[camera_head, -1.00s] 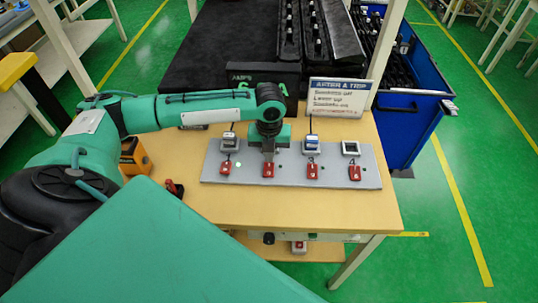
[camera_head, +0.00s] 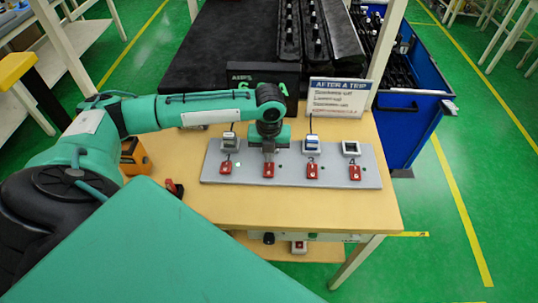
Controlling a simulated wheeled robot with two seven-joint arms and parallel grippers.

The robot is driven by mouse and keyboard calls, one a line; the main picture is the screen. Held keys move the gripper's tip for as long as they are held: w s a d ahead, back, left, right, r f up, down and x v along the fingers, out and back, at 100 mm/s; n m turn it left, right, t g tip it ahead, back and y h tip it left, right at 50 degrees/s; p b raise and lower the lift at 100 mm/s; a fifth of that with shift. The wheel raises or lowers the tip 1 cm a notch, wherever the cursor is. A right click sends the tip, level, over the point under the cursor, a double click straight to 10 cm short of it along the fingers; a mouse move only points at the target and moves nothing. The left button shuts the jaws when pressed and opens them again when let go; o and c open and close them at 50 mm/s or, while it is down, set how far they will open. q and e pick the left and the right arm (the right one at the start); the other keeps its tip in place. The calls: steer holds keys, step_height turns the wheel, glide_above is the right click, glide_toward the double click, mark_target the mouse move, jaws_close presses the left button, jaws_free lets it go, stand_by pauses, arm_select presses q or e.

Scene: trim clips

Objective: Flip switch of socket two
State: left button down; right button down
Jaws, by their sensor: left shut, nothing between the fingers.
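A grey socket strip (camera_head: 331,177) lies on the wooden table with a row of sockets and red switches. My left gripper (camera_head: 268,159) is shut and empty, pointing down at the second red switch (camera_head: 268,171) from the left. Its tips are just above or touching that switch; I cannot tell which. The gripper hides the second socket behind it. The first switch (camera_head: 226,168), third switch (camera_head: 312,171) and fourth switch (camera_head: 354,173) are clear of it. A small light (camera_head: 238,164) glows beside the first switch. My right gripper is not in view.
A white sign headed "AFTER A TRIP" (camera_head: 337,97) and a dark meter display (camera_head: 262,78) with green characters stand behind the strip. A blue bin (camera_head: 410,125) is right of the table (camera_head: 220,208). An orange object (camera_head: 135,157) sits at the table's left.

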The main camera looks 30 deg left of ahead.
arm_select(q)
steer(key=shift+f, duration=1)
steer(key=shift+r, duration=0.1)
stand_by(0.3)
step_height(320, 180, up, 7)
steer(key=p, duration=0.7)
steer(key=shift+p, duration=0.4)
steer(key=shift+s, duration=0.1)
